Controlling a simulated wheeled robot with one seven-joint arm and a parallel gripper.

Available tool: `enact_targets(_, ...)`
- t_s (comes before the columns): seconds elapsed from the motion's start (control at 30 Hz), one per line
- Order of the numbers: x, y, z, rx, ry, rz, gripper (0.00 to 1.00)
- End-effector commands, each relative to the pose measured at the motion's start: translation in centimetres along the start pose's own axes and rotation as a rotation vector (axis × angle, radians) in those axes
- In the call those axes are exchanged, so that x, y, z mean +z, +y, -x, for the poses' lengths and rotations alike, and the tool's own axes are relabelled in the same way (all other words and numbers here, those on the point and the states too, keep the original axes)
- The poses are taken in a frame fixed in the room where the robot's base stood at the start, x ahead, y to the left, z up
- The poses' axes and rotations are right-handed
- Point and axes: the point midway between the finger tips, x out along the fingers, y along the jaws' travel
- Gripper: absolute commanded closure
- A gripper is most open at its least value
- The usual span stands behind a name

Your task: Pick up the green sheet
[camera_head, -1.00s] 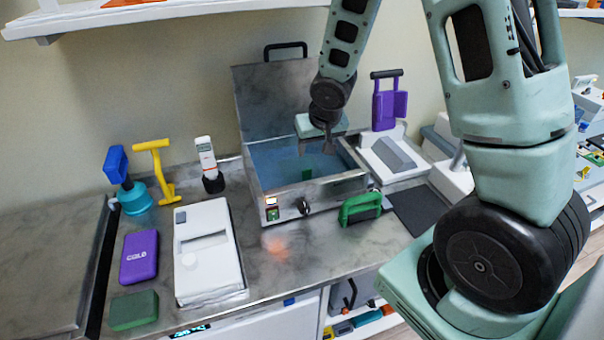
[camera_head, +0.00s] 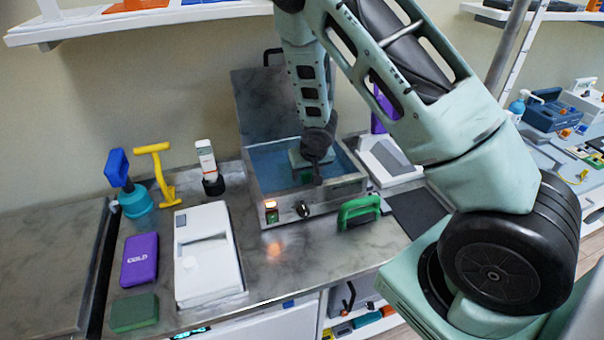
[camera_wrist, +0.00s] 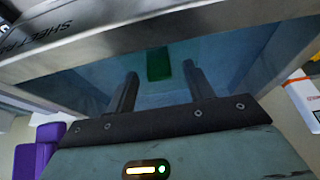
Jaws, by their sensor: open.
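The green sheet (camera_wrist: 158,65) is a small dark green piece inside the open metal bath (camera_wrist: 60,42), in its blue interior. In the head view only a small green patch of the sheet (camera_head: 306,177) shows beside my gripper. My gripper (camera_head: 317,175) is over the bath (camera_head: 330,189), pointing down into it. In the wrist view my gripper (camera_wrist: 160,73) has its two dark fingers apart, and the sheet shows in the gap beyond them. Nothing is between the fingers. How far the fingertips are from the sheet is hard to tell.
The bath's raised lid (camera_head: 265,100) stands behind my gripper. A white device (camera_head: 208,255), purple pack (camera_head: 140,260) and green block (camera_head: 134,312) lie left. The counter before the bath is partly clear.

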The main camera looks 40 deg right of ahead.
Motion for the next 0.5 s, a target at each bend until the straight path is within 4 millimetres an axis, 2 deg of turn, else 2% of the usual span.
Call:
enact_targets(0.2,0.0,0.1,-1.8,0.001,-0.001,0.0,0.47)
enact_targets(0.47,0.0,0.1,-2.0,0.0,0.0,-0.002,0.47)
enact_targets(0.5,0.0,0.0,-2.0,0.0,0.0,-0.002,0.5)
